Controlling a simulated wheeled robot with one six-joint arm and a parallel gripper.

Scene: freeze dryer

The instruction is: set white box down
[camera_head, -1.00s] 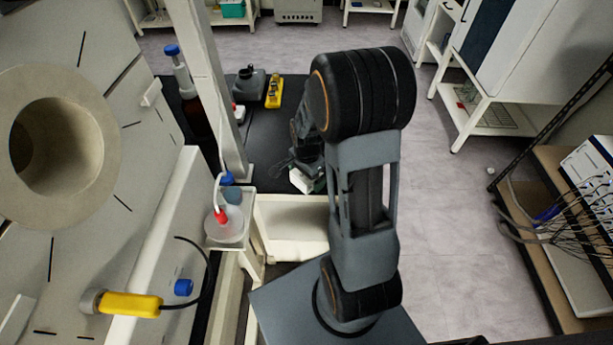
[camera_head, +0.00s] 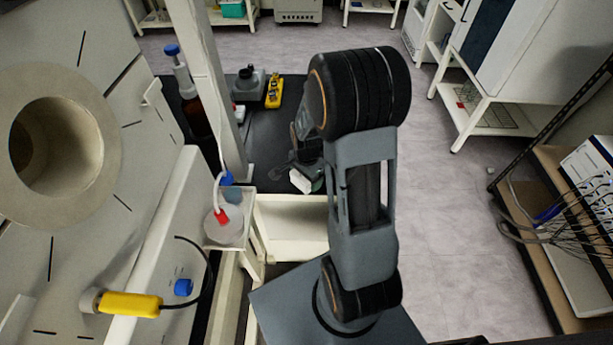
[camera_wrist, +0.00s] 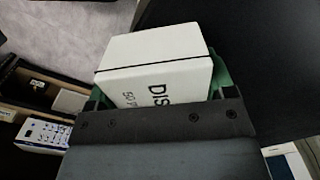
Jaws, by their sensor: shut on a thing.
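The white box (camera_wrist: 150,62) shows large in the wrist view, with a dark line across it and black lettering on its near face. My gripper (camera_wrist: 160,88) has green fingers on both sides of it and is shut on it. In the head view the white box (camera_head: 300,181) is a small white shape at the front part of the black bench top (camera_head: 262,150), and my gripper (camera_head: 310,172) is beside it, partly hidden by my arm. I cannot tell whether the box touches the bench top.
A yellow item (camera_head: 274,92) and a dark grey device (camera_head: 249,82) stand at the back of the bench. A white post (camera_head: 205,80) and a blue-capped bottle (camera_head: 190,95) stand on the left. Bare black bench top lies between them and my gripper.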

